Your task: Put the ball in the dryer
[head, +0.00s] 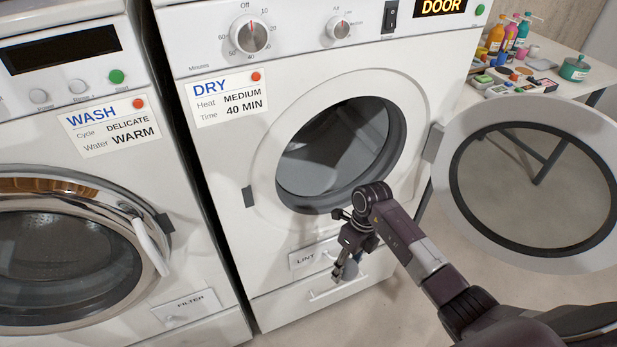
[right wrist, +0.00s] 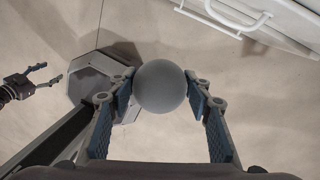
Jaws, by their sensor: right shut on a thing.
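The dryer (head: 225,150) stands in the middle of the head view, with a round opening and a dark drum (head: 335,150). Its round door (head: 455,130) is swung wide open to the right. My right gripper (head: 347,272) is low in front of the dryer, below the opening and near the lint panel. In the right wrist view it is shut on a grey ball (right wrist: 161,86), which sits between the two fingertips. In the head view the ball is mostly hidden by the gripper. My left gripper (right wrist: 52,74) shows at the left of the right wrist view, fingers apart and empty.
A washer (head: 75,185) with its door shut stands left of the dryer. A table (head: 560,65) with bottles and small items stands behind the open door at the right. A white handle (right wrist: 225,18) on the dryer front is near the ball. The floor in front is clear.

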